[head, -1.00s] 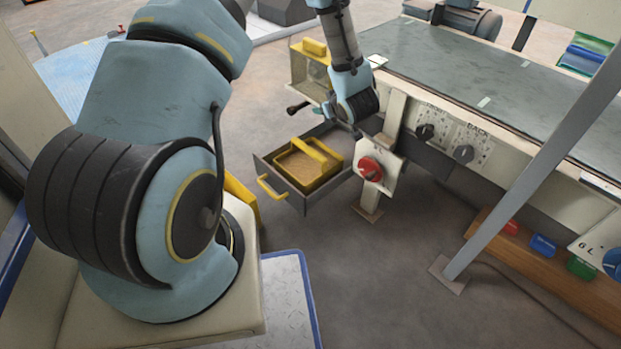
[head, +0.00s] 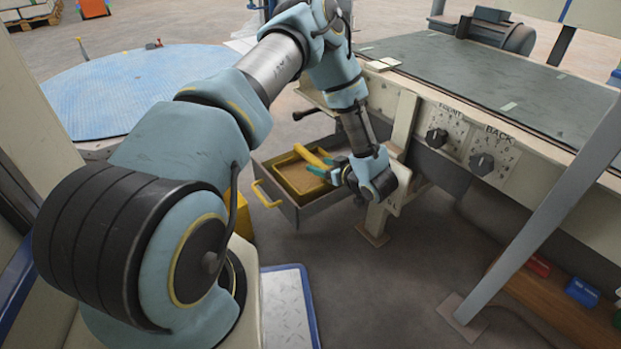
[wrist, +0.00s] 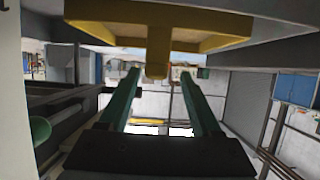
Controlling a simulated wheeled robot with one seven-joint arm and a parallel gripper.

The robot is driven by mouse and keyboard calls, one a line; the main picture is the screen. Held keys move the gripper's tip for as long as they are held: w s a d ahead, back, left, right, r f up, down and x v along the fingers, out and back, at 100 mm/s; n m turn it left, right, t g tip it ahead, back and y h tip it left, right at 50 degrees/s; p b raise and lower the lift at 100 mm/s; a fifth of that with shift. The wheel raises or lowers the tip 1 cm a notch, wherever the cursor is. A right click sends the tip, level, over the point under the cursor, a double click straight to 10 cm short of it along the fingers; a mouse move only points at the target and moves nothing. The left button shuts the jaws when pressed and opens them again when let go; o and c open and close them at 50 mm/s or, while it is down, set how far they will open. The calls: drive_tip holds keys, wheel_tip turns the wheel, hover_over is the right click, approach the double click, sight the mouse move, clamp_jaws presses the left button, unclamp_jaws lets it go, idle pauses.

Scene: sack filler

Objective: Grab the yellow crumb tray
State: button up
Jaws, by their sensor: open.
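The yellow crumb tray (head: 287,180) sits in the pulled-out grey drawer (head: 310,211), with a brown floor and a raised yellow handle bar (head: 312,156) across it. My gripper (head: 323,166) reaches in from the right at the height of the bar, its teal fingers open. In the wrist view, the tray (wrist: 215,22) fills the top, and a yellow bar end (wrist: 158,56) stands between the tips of my open fingers (wrist: 159,76), apparently clear of both. My wrist hides the right end of the drawer.
The drawer's front carries a yellow handle (head: 265,194). A dark-knobbed lever (head: 303,114) sticks out behind the drawer. The long machine bed (head: 480,80) with knobs stands right, and a slanted grey post (head: 545,225) crosses the lower right.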

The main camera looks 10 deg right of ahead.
sight(316, 161)
drive_tip(key=b+x, duration=0.2)
drive_tip(key=x, duration=0.1)
drive_tip(key=b+x, duration=0.1)
drive_tip(key=x, duration=0.1)
drive_tip(key=shift+w+d+r, duration=0.1)
drive_tip(key=shift+w+r, duration=0.1)
drive_tip(key=shift+w, duration=0.15)
clamp_jaws()
idle(1.1)
